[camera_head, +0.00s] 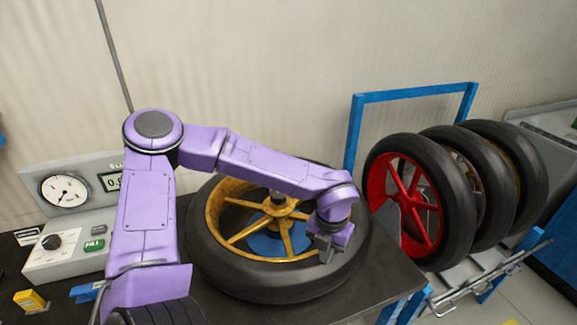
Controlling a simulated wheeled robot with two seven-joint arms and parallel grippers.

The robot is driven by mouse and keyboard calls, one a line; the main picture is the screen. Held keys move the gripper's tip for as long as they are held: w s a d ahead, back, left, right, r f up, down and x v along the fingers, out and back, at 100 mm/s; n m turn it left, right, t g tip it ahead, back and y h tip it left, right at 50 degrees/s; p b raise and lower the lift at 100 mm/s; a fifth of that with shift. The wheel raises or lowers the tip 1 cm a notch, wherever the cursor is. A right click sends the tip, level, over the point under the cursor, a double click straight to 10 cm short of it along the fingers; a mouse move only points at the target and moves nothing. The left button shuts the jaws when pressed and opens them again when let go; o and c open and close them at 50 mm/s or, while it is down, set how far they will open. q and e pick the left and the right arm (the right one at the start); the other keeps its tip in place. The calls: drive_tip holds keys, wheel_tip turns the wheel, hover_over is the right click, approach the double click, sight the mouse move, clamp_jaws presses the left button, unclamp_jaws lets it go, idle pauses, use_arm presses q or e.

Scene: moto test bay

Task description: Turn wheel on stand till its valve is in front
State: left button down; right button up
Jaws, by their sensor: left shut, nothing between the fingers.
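A wheel with a black tyre (255,283) and a gold spoked rim (284,228) lies flat on its stand on the dark bench. A blue part of the stand (262,244) shows between the spokes, and a spindle rises through the hub. I cannot make out the valve. My left arm reaches over the wheel from the left and hides part of its far side. My left gripper (324,252) is shut and empty, pointing down at the right front part of the rim. I cannot tell whether it touches the wheel. My right gripper is not in view.
A grey test box with a dial gauge (64,190) and a display stands at the left. A small yellow block (30,301) lies in front of it. At the right, a blue rack (416,94) holds a red-rimmed wheel (406,205) and more wheels upright.

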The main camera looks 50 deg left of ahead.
sight(293, 270)
use_arm(q)
drive_tip(key=shift+s+a+p, duration=0.15)
drive_tip(key=shift+s+p, duration=0.4)
drive_tip(key=shift+s, duration=0.1)
drive_tip(key=shift+s+a, duration=0.15)
drive_tip(key=shift+s, duration=0.2)
drive_tip(key=shift+s+a+r+p, duration=0.15)
drive_tip(key=shift+s+p, duration=0.3)
drive_tip(key=shift+p, duration=0.25)
drive_tip(key=shift+s+a, duration=0.15)
drive_tip(key=shift+s, duration=0.2)
drive_tip(key=shift+s+a+p, duration=0.25)
drive_tip(key=shift+s+p, duration=0.4)
drive_tip(key=shift+p, duration=0.45)
drive_tip(key=shift+s+a+f, duration=0.15)
drive_tip(key=shift+s+f, duration=0.1)
drive_tip(key=shift+s, duration=0.15)
drive_tip(key=shift+s+a+r+p, duration=0.2)
drive_tip(key=shift+s+p, duration=0.15)
drive_tip(key=shift+p, duration=0.6)
drive_tip(key=shift+s+a+f+p, duration=0.1)
drive_tip(key=shift+s+a+p, duration=0.15)
drive_tip(key=shift+s+p, duration=0.4)
drive_tip(key=shift+a, duration=0.25)
drive_tip(key=shift+s+a, duration=0.25)
drive_tip(key=shift+s, duration=0.1)
drive_tip(key=shift+s+a, duration=0.25)
drive_tip(key=shift+s, duration=0.05)
